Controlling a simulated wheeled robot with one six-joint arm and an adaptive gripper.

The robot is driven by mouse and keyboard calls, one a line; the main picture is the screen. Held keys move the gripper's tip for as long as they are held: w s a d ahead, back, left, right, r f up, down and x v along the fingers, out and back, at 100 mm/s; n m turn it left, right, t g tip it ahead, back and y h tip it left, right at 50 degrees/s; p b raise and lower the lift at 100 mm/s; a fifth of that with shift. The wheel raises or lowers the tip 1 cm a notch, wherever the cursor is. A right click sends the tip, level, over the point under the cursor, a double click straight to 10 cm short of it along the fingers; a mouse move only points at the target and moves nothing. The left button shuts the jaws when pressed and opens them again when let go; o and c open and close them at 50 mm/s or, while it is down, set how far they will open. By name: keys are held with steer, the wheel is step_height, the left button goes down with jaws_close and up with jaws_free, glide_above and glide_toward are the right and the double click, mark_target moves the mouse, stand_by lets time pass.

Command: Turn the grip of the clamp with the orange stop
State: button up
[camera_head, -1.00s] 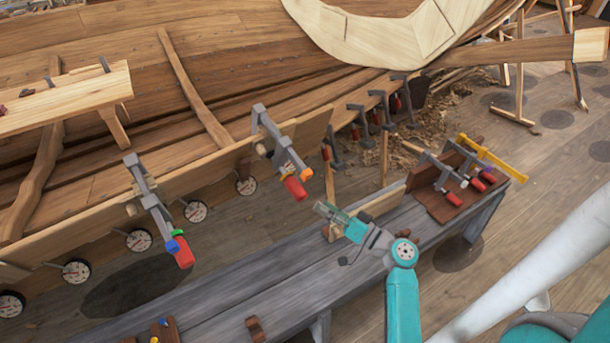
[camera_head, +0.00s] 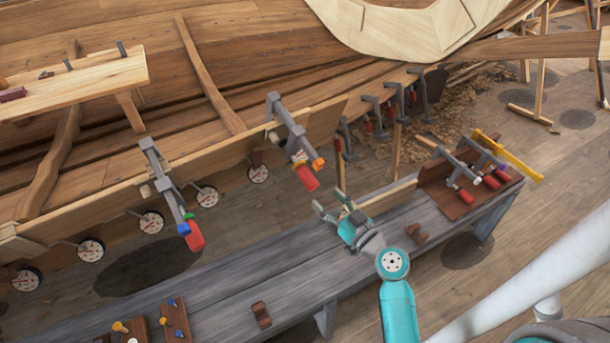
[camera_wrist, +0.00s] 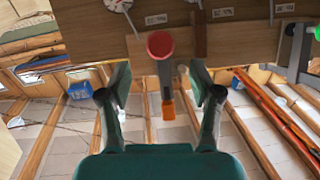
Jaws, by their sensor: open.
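The clamp with the orange stop (camera_head: 318,163) is a grey bar clamp (camera_head: 288,128) fixed on the hull's plank edge. Its red grip (camera_head: 307,179) hangs at the lower end, beside the stop. My gripper (camera_head: 331,202) is open and empty, a little below and right of the red grip, apart from it. In the wrist view, the red grip (camera_wrist: 160,44) shows end-on, ahead of and between the spread fingers of my gripper (camera_wrist: 159,82). The orange stop (camera_wrist: 168,108) shows below it.
Another clamp (camera_head: 165,185), with green and blue stops and a red grip, is left along the plank. Round dials (camera_head: 208,196) hang under the plank. A grey bench (camera_head: 245,270) runs below my gripper. More clamps (camera_head: 460,175) lie on its right end.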

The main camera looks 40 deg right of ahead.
mark_target(306, 178)
steer(key=w, duration=0.7)
steer(key=w+d, duration=0.1)
steer(key=w, duration=0.2)
steer(key=shift+w+d, duration=0.1)
steer(key=shift+w, duration=0.1)
steer(key=c, duration=1.2)
